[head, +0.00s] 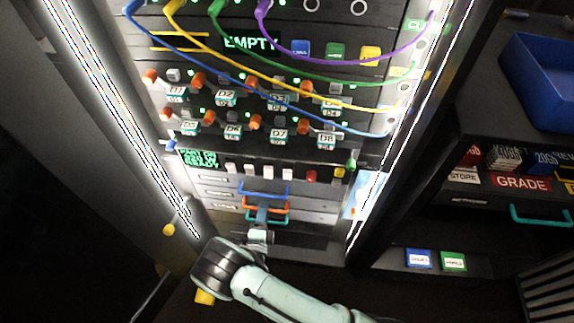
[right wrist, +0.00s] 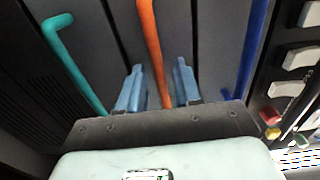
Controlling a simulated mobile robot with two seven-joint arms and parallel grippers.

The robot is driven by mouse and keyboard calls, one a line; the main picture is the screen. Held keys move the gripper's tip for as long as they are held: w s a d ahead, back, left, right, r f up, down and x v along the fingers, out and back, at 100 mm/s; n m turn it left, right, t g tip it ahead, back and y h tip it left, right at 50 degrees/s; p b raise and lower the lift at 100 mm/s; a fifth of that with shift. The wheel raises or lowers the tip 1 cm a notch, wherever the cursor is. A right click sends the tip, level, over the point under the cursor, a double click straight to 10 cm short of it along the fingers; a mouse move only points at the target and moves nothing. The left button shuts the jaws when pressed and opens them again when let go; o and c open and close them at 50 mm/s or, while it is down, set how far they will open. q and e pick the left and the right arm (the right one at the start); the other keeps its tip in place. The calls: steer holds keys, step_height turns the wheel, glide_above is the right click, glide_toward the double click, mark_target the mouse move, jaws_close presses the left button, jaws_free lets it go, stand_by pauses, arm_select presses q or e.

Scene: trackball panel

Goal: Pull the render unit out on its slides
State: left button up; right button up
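The lower rack holds slide-in units with bar handles: a blue handle (head: 265,190) on top, an orange handle (head: 280,209) below it, and a teal handle further down. Their small labels are too small to read, so I cannot tell which is the render unit. My right gripper (head: 263,213) is at the orange handle. In the right wrist view its two blue fingers (right wrist: 158,85) stand apart, one each side of the orange handle (right wrist: 153,45), with gaps beside it. The teal handle (right wrist: 75,65) is left of the fingers and the blue handle (right wrist: 253,50) right. My left gripper is out of view.
Above are a button row (head: 270,172), drive bays with orange knobs, and coloured cables (head: 300,88) draped across the rack. Bright light strips (head: 365,215) line both rack sides. At right stand a shelf with a blue bin (head: 545,75) and a separate teal handle (head: 540,217).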

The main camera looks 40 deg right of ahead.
jaws_close()
steer(key=p+v, duration=0.1)
steer(key=v, duration=0.6)
steer(key=shift+p, duration=0.35)
stand_by(0.5)
steer(key=v, duration=0.7)
steer(key=shift+p, duration=0.45)
stand_by(0.4)
